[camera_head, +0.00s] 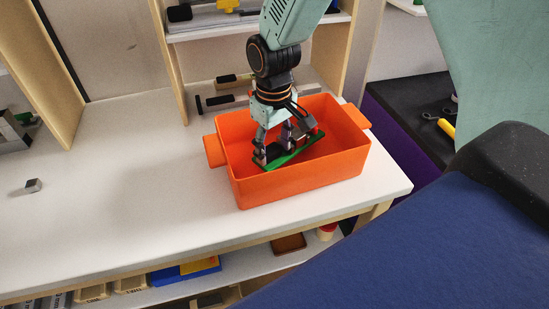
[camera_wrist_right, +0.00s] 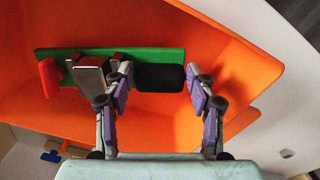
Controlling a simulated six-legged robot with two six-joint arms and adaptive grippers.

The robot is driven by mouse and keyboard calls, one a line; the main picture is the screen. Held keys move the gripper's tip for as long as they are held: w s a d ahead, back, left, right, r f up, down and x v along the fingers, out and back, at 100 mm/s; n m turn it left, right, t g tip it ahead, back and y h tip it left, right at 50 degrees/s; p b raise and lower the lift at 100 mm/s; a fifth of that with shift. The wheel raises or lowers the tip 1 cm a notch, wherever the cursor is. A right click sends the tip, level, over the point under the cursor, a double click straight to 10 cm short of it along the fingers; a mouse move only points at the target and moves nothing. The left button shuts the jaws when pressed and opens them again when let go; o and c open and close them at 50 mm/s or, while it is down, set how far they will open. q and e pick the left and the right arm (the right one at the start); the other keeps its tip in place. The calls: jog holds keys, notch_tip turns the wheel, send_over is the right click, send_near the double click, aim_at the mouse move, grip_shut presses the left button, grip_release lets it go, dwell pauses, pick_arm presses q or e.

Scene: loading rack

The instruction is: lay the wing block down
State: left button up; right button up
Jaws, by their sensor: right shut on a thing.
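The wing block is a long green plate (camera_head: 288,162) with a black grip, a metal part and a red end piece. In the head view it is inside the orange bin (camera_head: 300,180), slanting, partly hidden by my gripper. My right gripper (camera_head: 272,146) reaches down into the bin from above. In the right wrist view the green plate (camera_wrist_right: 150,54) lies across the picture, and my right gripper (camera_wrist_right: 160,80) is shut on its black grip (camera_wrist_right: 160,78). I cannot tell whether the plate touches the bin floor. My left gripper is not in view.
The bin stands on the white table (camera_head: 110,200) near its right end. A small grey block (camera_head: 33,186) lies at far left. Shelves hold tools behind, and a lower shelf holds trays. A dark bench with a yellow-handled tool (camera_head: 445,127) stands at right. The table left of the bin is largely clear.

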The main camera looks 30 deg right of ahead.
aim_at(276, 156)
jog(key=shift+w+a+f, duration=0.25)
jog(key=shift+f, duration=0.3)
jog(key=shift+s+f, duration=0.2)
jog(key=shift+f, duration=0.9)
jog(key=shift+d+f, duration=0.1)
jog(key=shift+f, duration=0.2)
jog(key=shift+w+d, duration=0.1)
jog(key=o, duration=1.1)
jog(key=shift+f, duration=0.1)
jog(key=o, duration=0.3)
jog(key=shift+a, duration=0.25)
jog(key=shift+o, duration=0.2)
jog(key=shift+d, duration=0.1)
jog(key=shift+d, duration=0.1)
